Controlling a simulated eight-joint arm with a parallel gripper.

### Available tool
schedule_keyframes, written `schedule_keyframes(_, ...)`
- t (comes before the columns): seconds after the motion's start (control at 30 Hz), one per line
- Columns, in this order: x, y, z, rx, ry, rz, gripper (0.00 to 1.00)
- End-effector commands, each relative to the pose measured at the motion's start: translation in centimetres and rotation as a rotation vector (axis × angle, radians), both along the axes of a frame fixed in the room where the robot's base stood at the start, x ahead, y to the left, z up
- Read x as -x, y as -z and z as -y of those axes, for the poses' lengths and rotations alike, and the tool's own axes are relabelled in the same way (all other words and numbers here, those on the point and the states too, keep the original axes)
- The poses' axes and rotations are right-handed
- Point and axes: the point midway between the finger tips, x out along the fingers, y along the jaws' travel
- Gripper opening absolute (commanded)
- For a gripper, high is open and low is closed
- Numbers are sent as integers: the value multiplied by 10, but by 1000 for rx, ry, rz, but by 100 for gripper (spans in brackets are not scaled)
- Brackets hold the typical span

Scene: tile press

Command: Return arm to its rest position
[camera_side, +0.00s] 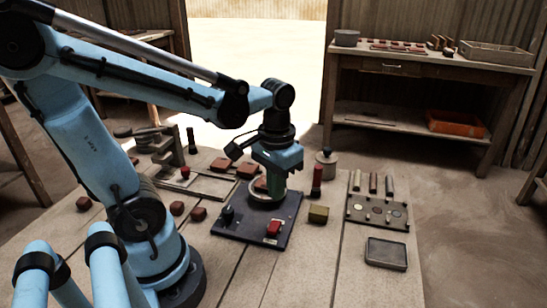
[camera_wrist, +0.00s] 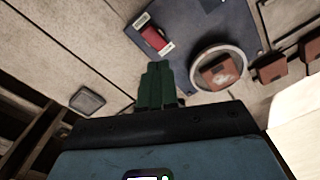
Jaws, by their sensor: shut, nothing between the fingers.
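My blue arm reaches over the wooden table in the side view. My gripper (camera_side: 274,192) points down above the dark base plate (camera_side: 240,228) of the press. In the wrist view the green fingers of my gripper (camera_wrist: 157,66) are together with nothing between them. A metal ring (camera_wrist: 218,66) on the plate surrounds a reddish-brown tile (camera_wrist: 219,71) in the wrist view. A red block (camera_side: 273,228) sits on the plate near its front right, between pale labels in the wrist view. In the side view my gripper partly hides the ring.
A tool board (camera_side: 377,212) and a small dark tray (camera_side: 386,253) lie at the table's right. Several reddish blocks lie left and behind. A side bench (camera_side: 430,62) stands behind.

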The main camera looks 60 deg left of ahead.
Motion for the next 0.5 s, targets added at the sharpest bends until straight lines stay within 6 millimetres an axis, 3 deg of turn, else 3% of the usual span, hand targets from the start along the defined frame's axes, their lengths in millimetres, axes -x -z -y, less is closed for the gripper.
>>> schedule_keyframes(0.17, -2, -2, 2, -5, 18, 42, 0)
schedule_keyframes(0.5, -23, -25, 22, -56, 187, 442, 0)
